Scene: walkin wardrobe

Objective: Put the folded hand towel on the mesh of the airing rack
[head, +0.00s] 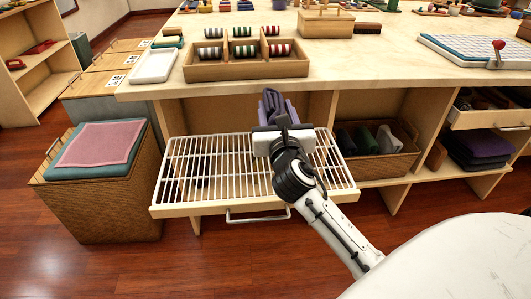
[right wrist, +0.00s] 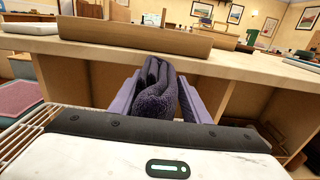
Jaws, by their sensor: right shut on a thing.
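The folded hand towel, dark purple-grey, stands upright between the fingers of my right gripper (head: 277,108). The towel (head: 270,100) also shows in the right wrist view (right wrist: 155,90), pinched between two lavender fingers. The airing rack (head: 190,170) is a pulled-out frame with white wire mesh and a front handle, below the counter. My right gripper and the towel are over the back right part of the rack; the gripper body hides the mesh beneath, and I cannot tell whether the towel touches it. My left gripper is not in view.
The counter edge (head: 210,92) runs just behind the towel, with a wooden box of rolled items (head: 245,70) on it. A wicker hamper (head: 100,195) with folded cloths stands left. A basket of rolled cloths (head: 380,165) sits right.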

